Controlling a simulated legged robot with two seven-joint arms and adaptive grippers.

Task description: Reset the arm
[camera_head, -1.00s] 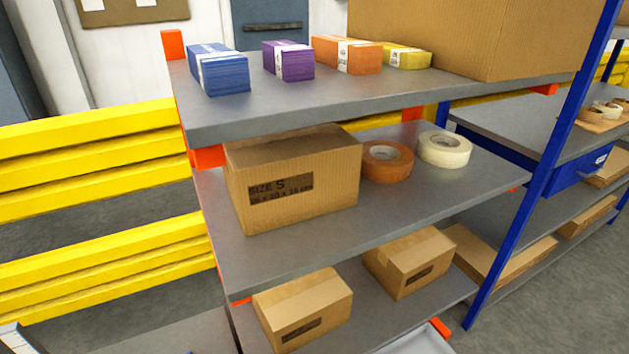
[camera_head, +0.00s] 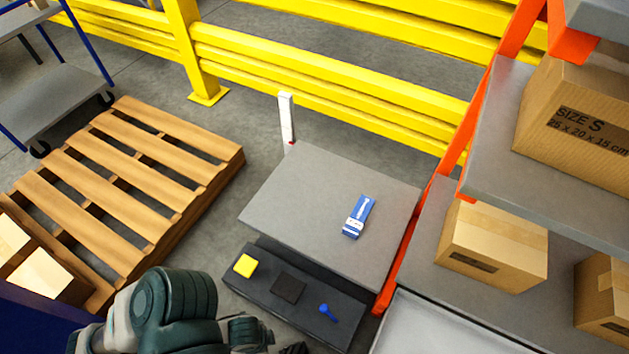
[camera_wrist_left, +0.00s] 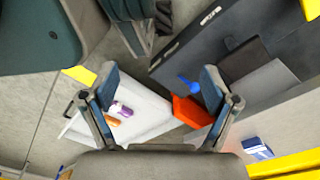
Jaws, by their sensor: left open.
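My left arm (camera_head: 175,310) comes in at the bottom left of the head view, bent, in front of the dark lower platform. My left gripper (camera_wrist_left: 158,88) shows in the left wrist view with its two fingers spread wide and nothing between them. Its fingers cannot be made out in the head view. My right arm and gripper are in neither view.
A grey table (camera_head: 300,205) holds a blue-and-white box (camera_head: 358,217). Below it, a dark platform (camera_head: 262,292) carries a yellow block (camera_head: 245,265) and a blue item (camera_head: 328,312). A shelf rack (camera_head: 520,110) stands right, a wooden pallet (camera_head: 150,150) left, yellow rails (camera_head: 330,80) behind.

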